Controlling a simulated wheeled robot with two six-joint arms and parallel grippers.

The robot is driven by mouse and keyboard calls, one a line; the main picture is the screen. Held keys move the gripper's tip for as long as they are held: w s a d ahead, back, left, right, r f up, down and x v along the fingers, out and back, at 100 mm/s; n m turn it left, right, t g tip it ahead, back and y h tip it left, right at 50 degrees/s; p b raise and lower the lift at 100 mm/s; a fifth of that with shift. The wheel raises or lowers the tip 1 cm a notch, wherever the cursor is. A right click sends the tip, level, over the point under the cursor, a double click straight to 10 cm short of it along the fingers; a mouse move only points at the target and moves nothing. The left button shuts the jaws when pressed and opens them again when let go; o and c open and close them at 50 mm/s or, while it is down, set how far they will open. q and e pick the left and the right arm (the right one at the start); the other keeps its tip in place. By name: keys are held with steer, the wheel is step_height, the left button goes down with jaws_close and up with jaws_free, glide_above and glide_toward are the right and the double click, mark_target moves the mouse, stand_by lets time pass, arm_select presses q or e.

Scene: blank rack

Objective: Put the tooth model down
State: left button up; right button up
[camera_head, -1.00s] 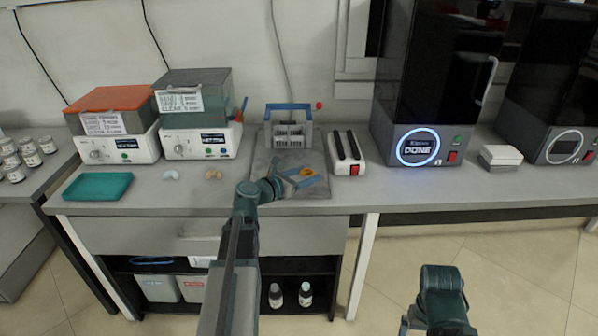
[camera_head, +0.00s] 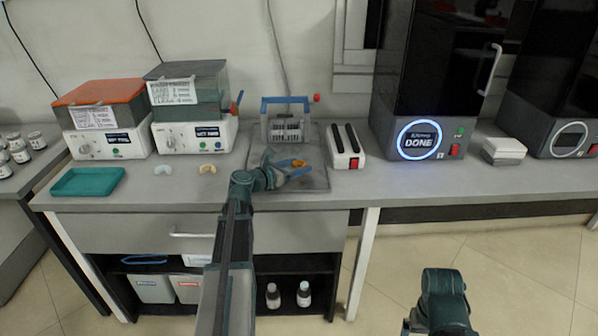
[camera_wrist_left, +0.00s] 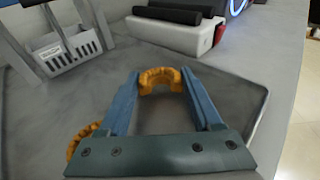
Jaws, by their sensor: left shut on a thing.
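My left gripper (camera_head: 294,170) is over the grey mat (camera_head: 315,143) on the bench. Its two blue fingers (camera_wrist_left: 160,95) are shut on an orange arch-shaped tooth model (camera_wrist_left: 160,78), held near the fingertips. This model also shows as a small orange shape in the head view (camera_head: 298,163). I cannot tell whether it touches the mat. A second orange arch (camera_wrist_left: 78,141) lies on the mat, partly hidden behind the left finger. My right arm (camera_head: 442,295) shows at the bottom right over the floor; its fingers are not clear.
A rack with a blue handle (camera_head: 286,128) stands at the mat's back. A white device with two black bars (camera_head: 345,147) is right of the mat. A pale model (camera_head: 163,170) and a tan one (camera_head: 207,169) lie left, near a teal tray (camera_head: 88,182).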

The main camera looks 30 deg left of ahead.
arm_select(q)
steer(key=shift+r, duration=0.1)
steer(key=shift+f, duration=0.3)
steer(key=shift+s+d+f+b, duration=0.1)
steer(key=shift+s+f+b, duration=0.05)
steer(key=shift+b, duration=0.3)
steer(key=shift+s+d, duration=0.1)
steer(key=o, duration=1.1)
steer(key=shift+f, duration=0.1)
steer(key=shift+c, duration=0.2)
steer(key=o, duration=0.4)
steer(key=shift+s+d, duration=0.15)
steer(key=shift+r+p, duration=0.4)
steer(key=shift+r, duration=0.05)
steer(key=p+v, duration=0.1)
steer(key=v, duration=0.6)
steer(key=p+v, duration=0.1)
steer(key=v, duration=0.3)
steer(key=shift+s+a+r+p, duration=0.15)
steer(key=shift+a+r+p, duration=0.15)
steer(key=shift+a, duration=0.15)
